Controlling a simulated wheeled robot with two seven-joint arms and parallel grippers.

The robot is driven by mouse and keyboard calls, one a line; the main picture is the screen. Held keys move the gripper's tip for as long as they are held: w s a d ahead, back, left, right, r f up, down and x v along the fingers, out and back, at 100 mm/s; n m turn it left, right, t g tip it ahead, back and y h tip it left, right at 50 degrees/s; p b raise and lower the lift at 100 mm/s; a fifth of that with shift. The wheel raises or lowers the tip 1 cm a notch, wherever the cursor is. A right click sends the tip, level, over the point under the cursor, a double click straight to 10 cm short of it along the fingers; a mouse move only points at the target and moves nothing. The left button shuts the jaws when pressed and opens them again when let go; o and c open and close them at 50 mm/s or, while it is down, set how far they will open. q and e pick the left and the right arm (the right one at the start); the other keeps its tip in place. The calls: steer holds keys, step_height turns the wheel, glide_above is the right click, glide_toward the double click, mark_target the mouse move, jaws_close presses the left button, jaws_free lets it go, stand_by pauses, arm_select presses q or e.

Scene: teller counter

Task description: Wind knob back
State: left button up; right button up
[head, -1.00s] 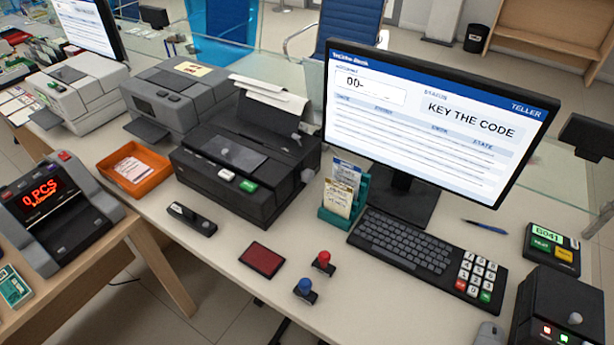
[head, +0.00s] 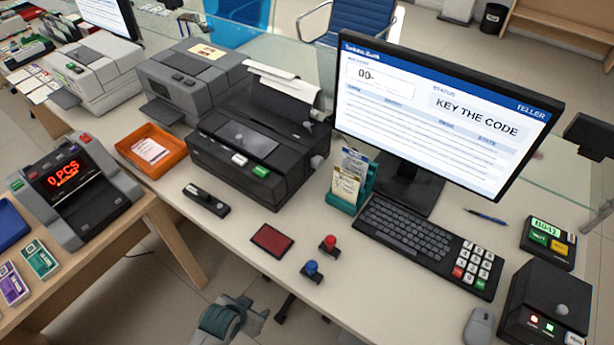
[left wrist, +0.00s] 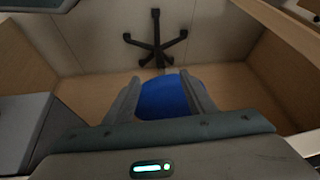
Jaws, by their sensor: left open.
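A black printer (head: 262,140) stands on the counter with paper sheets (head: 280,85) sticking up from its back. A grey knob (head: 317,161) is on its right side, and a smaller light part shows just above it. My left gripper (head: 250,318) is at the bottom edge of the head view, below the counter's front edge and well away from the printer. In the left wrist view its two fingers (left wrist: 161,80) are apart with nothing held. The blue thing between them looks like a chair seat farther off. My right gripper is not in view.
A monitor (head: 440,110) reads KEY THE CODE. A card holder (head: 350,180), keyboard (head: 405,230), red pad (head: 272,240) and two stamps (head: 328,245) lie near the printer. A stapler-like black thing (head: 206,199) is in front of it. A side table with a counting machine (head: 75,190) stands left.

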arm_select(q)
steer(key=w+d+r+m+t+h+p, duration=0.1)
steer(key=w+d+r+m, duration=0.15)
steer(key=r, duration=0.95)
steer(key=w+d+r+m+t+h+p, duration=0.1)
steer(key=d+r, duration=0.3)
steer(key=r, duration=0.8)
steer(key=w+d+r+m+h, duration=0.2)
steer(key=w+d+r+m, duration=0.4)
steer(key=w+d+m, duration=0.35)
steer(key=w+a+r+m, duration=0.1)
steer(key=w+a+m, duration=0.1)
steer(key=w, duration=0.3)
steer(key=w+a+r+m+t, duration=0.1)
steer(key=w+a+r+m, duration=0.1)
steer(key=w, duration=0.3)
steer(key=shift+w+a+m, duration=0.3)
steer(key=shift+a+m, duration=0.15)
steer(key=shift+m, duration=0.45)
